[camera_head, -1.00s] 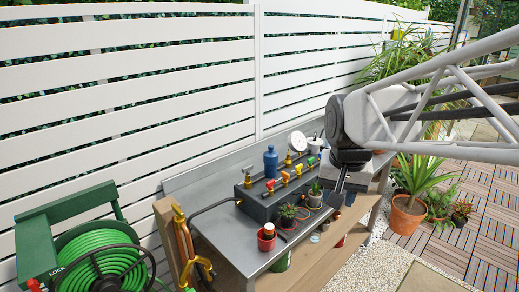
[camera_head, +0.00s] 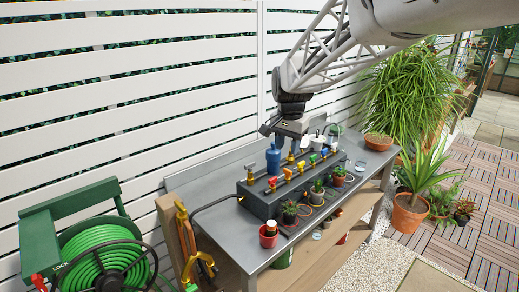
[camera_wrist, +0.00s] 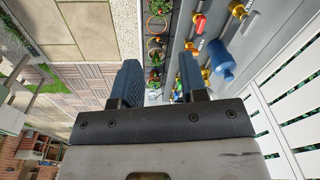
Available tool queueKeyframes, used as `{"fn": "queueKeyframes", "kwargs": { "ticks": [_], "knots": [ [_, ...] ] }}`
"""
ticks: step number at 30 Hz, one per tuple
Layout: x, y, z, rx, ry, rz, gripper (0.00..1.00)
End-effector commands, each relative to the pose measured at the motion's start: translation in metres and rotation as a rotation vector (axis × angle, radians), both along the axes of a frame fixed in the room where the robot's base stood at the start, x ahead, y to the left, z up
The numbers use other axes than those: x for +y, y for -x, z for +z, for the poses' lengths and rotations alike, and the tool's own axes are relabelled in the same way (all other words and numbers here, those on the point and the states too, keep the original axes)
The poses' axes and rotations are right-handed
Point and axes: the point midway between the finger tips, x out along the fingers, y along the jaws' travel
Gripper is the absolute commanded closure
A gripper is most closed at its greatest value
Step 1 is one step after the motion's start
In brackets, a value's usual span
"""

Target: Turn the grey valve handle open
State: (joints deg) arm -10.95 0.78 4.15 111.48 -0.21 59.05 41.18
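A dark valve manifold box (camera_head: 262,203) stands on the grey metal bench with a row of small coloured valve handles along its top. At its left end is a brass fitting with a greyish top (camera_head: 250,169); I cannot tell for sure that this is the grey valve handle. In the wrist view a brass fitting with a pale grey part (camera_wrist: 238,10) shows at the top edge. My gripper (camera_head: 282,133) is above the back of the manifold, apart from the valves. In the wrist view its fingers (camera_wrist: 159,80) are apart with nothing held between them.
A blue bottle (camera_head: 273,158) stands behind the manifold, close below my gripper. A red valve handle (camera_head: 272,183) and small potted plants (camera_head: 289,210) line the manifold and its front. A green hose reel (camera_head: 95,262) stands at lower left.

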Motion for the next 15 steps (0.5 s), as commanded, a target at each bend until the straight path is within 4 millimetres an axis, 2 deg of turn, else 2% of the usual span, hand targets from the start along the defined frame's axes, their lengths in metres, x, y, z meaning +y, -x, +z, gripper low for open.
{"fn": "queueKeyframes", "kwargs": {
  "ticks": [3, 15],
  "knots": [
    [0.017, -0.027, -0.009, 0.014, -0.001, -0.034, 0.61],
    [0.072, -0.107, -0.044, 0.05, -0.002, -0.154, 0.61]
  ]
}}
